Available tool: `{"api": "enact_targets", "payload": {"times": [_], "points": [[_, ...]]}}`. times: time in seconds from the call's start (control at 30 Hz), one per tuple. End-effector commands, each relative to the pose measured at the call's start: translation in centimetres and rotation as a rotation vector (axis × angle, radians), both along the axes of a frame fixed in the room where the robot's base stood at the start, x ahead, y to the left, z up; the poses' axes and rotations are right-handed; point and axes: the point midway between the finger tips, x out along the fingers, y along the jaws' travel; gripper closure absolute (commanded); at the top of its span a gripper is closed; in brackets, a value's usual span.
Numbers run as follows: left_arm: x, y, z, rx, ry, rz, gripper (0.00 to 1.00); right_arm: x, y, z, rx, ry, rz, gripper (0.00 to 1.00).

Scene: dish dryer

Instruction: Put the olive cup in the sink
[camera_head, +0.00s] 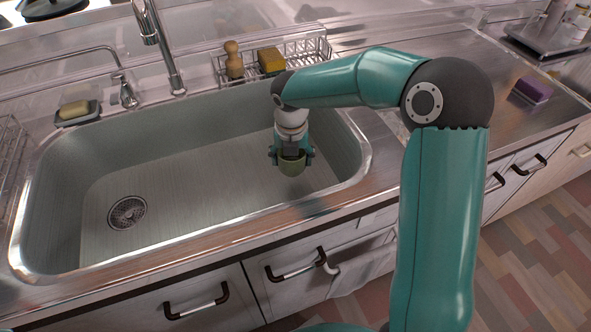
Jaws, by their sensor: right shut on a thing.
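The olive cup (292,166) is a small green cup in the right part of the sink opening. My right gripper (291,156) is shut on it from above, with a finger on either side of the cup. The cup looks upright; I cannot tell whether its base touches the sink floor. The sink (190,180) is a wide grey-green basin with a metal rim, otherwise empty. My left gripper is not in view.
A faucet (165,50) stands behind the sink. A wire rack (300,50) holds a yellow sponge (271,60) and a wooden brush (233,60). A soap dish (78,113) sits at the back left. A purple sponge (534,90) lies on the right counter.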

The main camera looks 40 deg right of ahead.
Motion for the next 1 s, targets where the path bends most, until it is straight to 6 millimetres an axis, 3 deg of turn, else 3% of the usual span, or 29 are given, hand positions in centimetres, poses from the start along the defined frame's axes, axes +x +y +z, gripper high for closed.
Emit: {"api": "enact_targets", "payload": {"times": [0.13, 0.3, 0.7, 0.73, 0.87, 1.0], "points": [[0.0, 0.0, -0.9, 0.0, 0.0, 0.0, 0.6, -0.1, 0.0, -2.9, 0.0, 0.004, 0.001, 0.7], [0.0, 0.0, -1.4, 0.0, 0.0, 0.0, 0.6, -0.1, 0.0, -4.8, 0.0, 0.001, 0.001, 0.7], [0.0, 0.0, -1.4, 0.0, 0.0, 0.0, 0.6, 0.0, -0.1, -5.2, 0.001, 0.001, 0.0, 0.7], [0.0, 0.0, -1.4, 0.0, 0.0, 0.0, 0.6, -0.1, -0.1, -5.1, 0.001, 0.001, 0.0, 0.22], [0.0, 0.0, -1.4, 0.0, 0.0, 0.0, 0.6, -0.1, -0.1, -5.1, 0.0, 0.001, -0.001, 0.02], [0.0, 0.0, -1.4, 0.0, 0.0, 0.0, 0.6, -0.1, -0.1, -5.1, 0.0, 0.001, -0.001, 0.02]]}}
